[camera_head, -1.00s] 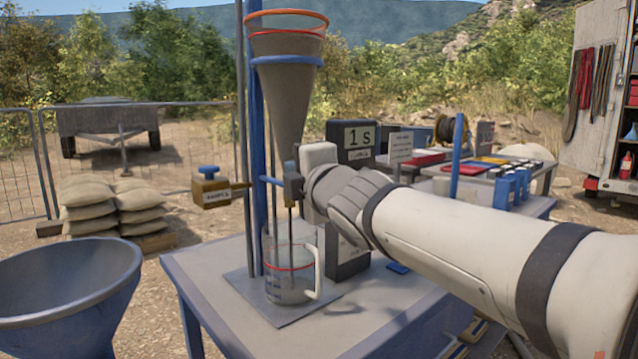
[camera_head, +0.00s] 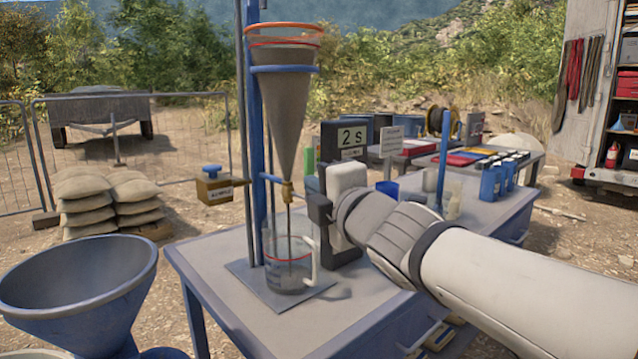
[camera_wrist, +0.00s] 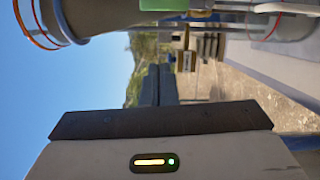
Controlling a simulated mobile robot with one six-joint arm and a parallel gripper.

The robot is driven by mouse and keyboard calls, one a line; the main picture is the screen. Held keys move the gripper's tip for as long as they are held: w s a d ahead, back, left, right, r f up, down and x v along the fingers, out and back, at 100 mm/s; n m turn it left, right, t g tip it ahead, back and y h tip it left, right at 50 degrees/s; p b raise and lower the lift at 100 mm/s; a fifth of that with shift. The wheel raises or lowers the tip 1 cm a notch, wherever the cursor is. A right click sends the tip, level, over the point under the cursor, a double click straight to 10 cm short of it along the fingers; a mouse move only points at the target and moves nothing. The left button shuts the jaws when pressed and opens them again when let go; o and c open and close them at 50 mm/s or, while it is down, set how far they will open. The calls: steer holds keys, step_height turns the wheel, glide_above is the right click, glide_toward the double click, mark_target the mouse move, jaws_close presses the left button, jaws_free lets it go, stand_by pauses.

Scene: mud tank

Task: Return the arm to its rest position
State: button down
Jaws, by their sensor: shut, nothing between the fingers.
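My gripper (camera_head: 314,205) is shut and empty, just right of the brass outlet (camera_head: 287,191) of the grey funnel (camera_head: 283,100), apart from it. In the wrist view, its dark fingers (camera_wrist: 158,86) stand together in front of open background. A thin dark line runs from the outlet down into the clear jug (camera_head: 302,262) with a red ring, which stands on a grey plate under the funnel. The jug's contents look greyish. My arm reaches in from the right over the table.
The timer (camera_head: 352,138) reads "2 s" behind my wrist. A blue post (camera_head: 444,160), blue cup (camera_head: 388,190) and several bottles stand right on the table (camera_head: 210,275).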

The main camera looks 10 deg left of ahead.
steer(key=d+f+m+g+h+p, duration=0.35)
steer(key=d+m+h+p, duration=0.8)
steer(key=d, duration=0.55)
steer(key=s+d+f+m+g+p, duration=0.2)
steer(key=s+d+m+g+p, duration=0.2)
steer(key=s+m, duration=0.3)
steer(key=s+d+f+m+g+p, duration=0.3)
steer(key=s+d+m+g+p, duration=0.1)
steer(key=s+m+p, duration=0.3)
steer(key=shift+s+d+f+m, duration=0.4)
steer(key=shift+s+m, duration=0.15)
steer(key=shift+s, duration=0.55)
